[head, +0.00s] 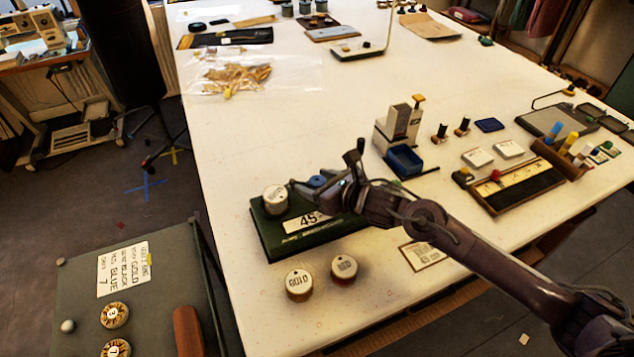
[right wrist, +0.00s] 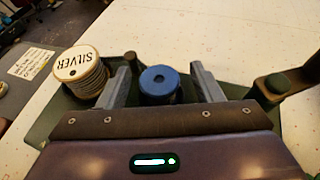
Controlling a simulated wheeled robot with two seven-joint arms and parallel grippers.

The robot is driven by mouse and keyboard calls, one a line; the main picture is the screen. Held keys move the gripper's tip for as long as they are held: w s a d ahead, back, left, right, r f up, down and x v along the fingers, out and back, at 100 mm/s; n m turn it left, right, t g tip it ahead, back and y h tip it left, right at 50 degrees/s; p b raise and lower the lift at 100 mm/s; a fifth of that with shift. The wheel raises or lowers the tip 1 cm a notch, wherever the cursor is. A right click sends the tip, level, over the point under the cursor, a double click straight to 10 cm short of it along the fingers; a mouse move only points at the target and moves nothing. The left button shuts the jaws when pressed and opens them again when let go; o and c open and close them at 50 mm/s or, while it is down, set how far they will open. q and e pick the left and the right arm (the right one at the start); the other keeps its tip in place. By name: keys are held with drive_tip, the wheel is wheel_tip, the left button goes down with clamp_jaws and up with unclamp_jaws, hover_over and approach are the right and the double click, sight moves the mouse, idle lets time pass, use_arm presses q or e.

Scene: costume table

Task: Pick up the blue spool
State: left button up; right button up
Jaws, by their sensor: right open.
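The blue spool (right wrist: 160,83) stands between the two fingers of my open right gripper (right wrist: 163,76) in the right wrist view, with visible gaps on both sides. In the head view only a small blue part of the spool (head: 316,181) shows at the right gripper (head: 322,187), which hides the rest. The spool stands on a green stand (head: 272,238) with a number plate. A silver-labelled spool (head: 275,199) stands at the stand's left end, and it also shows left of the fingers in the right wrist view (right wrist: 80,75). My left gripper is not in view.
A white device with a blue bin (head: 404,160) is behind my right arm. A tray with a ruler (head: 515,190) lies to the right.

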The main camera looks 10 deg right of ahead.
drive_tip(key=shift+c, duration=0.4)
drive_tip(key=c, duration=1.1)
drive_tip(key=shift+o, duration=0.2)
